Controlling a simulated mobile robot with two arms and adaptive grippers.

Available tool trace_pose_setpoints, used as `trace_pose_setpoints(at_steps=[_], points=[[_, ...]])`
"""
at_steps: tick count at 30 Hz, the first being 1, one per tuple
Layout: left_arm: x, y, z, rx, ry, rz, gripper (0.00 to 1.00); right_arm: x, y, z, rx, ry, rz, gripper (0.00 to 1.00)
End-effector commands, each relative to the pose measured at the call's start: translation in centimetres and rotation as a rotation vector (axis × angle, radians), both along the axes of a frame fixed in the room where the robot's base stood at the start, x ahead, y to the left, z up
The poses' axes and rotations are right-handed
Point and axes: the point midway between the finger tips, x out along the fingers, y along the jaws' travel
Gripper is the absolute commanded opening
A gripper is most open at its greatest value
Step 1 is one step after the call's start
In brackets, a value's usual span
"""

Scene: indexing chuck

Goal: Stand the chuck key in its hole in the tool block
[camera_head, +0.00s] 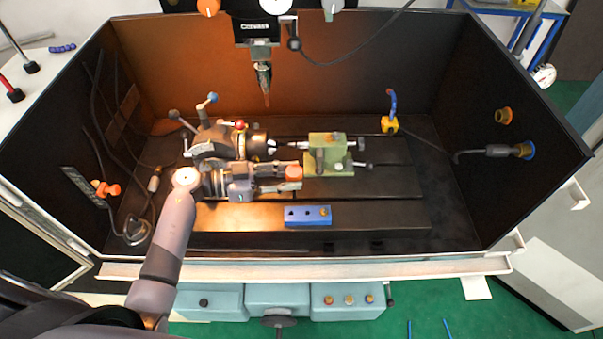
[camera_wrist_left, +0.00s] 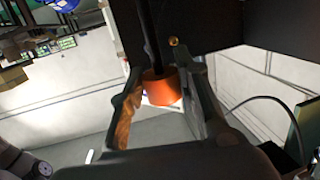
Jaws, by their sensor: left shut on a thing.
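The chuck key is held in my left gripper (camera_head: 287,178). Its orange part (camera_head: 294,172) shows at the fingertips in the head view. In the left wrist view the orange collar of the chuck key (camera_wrist_left: 161,90) sits between the two fingers (camera_wrist_left: 165,105), with a dark shaft running up from it. The blue tool block (camera_head: 308,221) lies on the machine table, in front of and slightly right of the fingertips. Dark holes show in its top. The key appears apart from the block. My right gripper is not in view.
The indexing chuck (camera_head: 250,140) stands just behind my left gripper. A green tailstock (camera_head: 328,158) is to its right. A spindle with a tool (camera_head: 263,78) hangs above. A yellow-and-blue item (camera_head: 389,123) is at back right. The table right of the block is clear.

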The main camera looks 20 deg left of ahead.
Motion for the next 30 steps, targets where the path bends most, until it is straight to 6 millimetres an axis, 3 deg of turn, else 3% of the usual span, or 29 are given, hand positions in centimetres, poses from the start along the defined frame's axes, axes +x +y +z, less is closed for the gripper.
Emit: trace_pose_setpoints(at_steps=[12,14,22,30], points=[[0.0,0.2,0.4,-0.004,0.006,0.000,0.00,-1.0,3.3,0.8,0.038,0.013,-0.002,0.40],[-0.1,0.2,0.5,-0.010,0.011,0.000,0.00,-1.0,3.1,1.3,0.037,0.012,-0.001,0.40],[-0.1,0.2,-2.8,-0.012,0.010,0.001,0.00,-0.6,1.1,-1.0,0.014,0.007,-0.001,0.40],[-0.1,0.2,-4.9,-0.011,0.009,0.000,0.00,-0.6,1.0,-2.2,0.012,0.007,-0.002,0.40]])
